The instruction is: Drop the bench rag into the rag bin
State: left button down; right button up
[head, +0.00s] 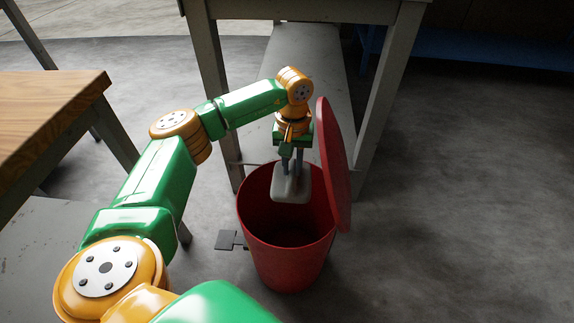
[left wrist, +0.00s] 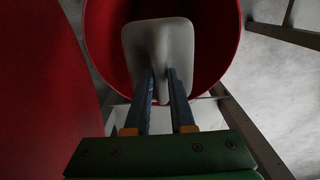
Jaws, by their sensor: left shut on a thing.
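The bench rag (head: 291,184) is a pale grey, rounded piece of cloth. My left gripper (head: 291,165) points down and is shut on it, holding it at the mouth of the red rag bin (head: 288,262). In the left wrist view the rag (left wrist: 158,48) hangs between the fingers of the gripper (left wrist: 162,88), with the bin's round red wall (left wrist: 230,40) around it. The bin's lid (head: 333,165) stands open, upright at the right side of the rim. The bin's floor is in shadow. My right gripper is not in view.
A wooden-topped bench (head: 50,110) stands at the left. A grey metal table frame (head: 392,85) with a lower shelf stands behind the bin. A dark pedal (head: 226,240) sticks out at the bin's left. The floor to the right is clear.

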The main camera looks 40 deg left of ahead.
pick_arm(q)
jog(key=c, duration=0.7)
grip_release()
jog(key=shift+r, duration=0.1)
notch_tip(320, 180, up, 7)
jog(key=shift+p, duration=1.15)
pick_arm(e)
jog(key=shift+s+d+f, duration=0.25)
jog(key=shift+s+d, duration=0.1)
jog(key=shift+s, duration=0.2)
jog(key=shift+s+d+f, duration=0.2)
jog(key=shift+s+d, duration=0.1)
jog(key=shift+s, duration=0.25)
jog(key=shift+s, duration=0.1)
